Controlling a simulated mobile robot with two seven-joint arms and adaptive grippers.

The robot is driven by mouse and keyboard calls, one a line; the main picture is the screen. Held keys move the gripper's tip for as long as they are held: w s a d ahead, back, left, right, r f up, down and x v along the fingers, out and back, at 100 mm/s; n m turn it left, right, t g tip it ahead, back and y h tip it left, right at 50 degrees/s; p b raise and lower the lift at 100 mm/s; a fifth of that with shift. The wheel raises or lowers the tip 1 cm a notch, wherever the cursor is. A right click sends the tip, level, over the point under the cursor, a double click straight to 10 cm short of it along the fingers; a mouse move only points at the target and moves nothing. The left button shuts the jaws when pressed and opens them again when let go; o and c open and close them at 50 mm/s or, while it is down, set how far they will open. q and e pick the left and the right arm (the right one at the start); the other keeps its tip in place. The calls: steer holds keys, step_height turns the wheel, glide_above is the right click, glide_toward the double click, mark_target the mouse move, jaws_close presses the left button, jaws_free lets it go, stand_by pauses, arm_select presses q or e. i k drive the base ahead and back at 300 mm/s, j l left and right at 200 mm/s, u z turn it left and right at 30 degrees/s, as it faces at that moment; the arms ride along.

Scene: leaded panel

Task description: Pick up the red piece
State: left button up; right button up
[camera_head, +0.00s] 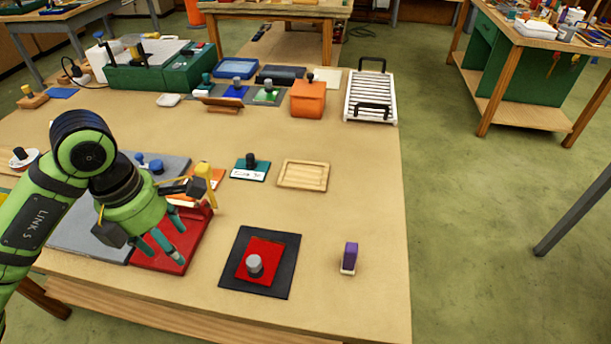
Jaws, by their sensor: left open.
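The red piece (263,250) is a flat red plate with a grey knob (254,266) on top. It lies on a black square mat (284,285) near the front of the table. My left gripper (177,245) is open, with its fingers over a red tray (160,261), to the left of the black mat and apart from the red piece. I see nothing held between its fingers. My right gripper is not in view.
A purple-and-white block (349,258) stands right of the mat. Behind are a wooden tray (303,175), a teal-and-white piece with a dark knob (250,168), an orange box (308,98) and a white slatted rack (371,97). The table between mat and wooden tray is clear.

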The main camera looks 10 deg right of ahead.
mark_target(258, 263)
steer(key=k+j+z, duration=0.1)
steer(key=z, duration=0.3)
steer(key=k+z, duration=0.2)
steer(key=z, duration=0.2)
steer(key=k+z, duration=0.15)
steer(key=z, duration=0.25)
